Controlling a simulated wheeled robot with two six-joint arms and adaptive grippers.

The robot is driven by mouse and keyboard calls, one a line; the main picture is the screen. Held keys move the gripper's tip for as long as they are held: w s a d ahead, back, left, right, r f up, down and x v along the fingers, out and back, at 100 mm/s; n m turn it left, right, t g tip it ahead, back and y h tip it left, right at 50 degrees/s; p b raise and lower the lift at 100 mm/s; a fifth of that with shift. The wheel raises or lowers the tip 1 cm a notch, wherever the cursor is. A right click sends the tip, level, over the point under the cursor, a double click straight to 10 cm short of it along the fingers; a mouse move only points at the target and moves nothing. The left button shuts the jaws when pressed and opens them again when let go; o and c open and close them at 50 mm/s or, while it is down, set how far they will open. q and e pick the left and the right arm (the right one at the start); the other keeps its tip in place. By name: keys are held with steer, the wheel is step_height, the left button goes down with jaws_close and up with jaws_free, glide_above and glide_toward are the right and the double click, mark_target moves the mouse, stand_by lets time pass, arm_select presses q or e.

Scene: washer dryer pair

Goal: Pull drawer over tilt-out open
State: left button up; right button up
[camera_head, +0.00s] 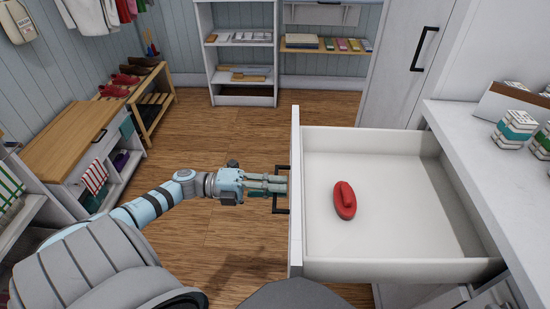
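A white drawer (380,260) stands pulled out from under the white counter at the right. Its front panel faces left, with a black bar handle (281,170) on it. A red oblong object (345,200) lies inside on the drawer's pale floor. My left gripper (280,186) comes in from the left, and its fingertips are at the handle. The fingertips are small and partly overlap the handle, so I cannot tell whether they are closed on it. My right gripper is not in view. No tilt-out is clearly visible below the drawer.
A white counter (470,150) with patterned boxes (515,128) runs along the right. A tall white cabinet door (400,70) stands behind the drawer. A wood-topped cabinet (70,140) and a shoe bench (150,100) are at the left. Wooden floor (225,130) lies clear between.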

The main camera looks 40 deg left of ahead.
arm_select(q)
steer(key=v, duration=1.2)
stand_by(0.3)
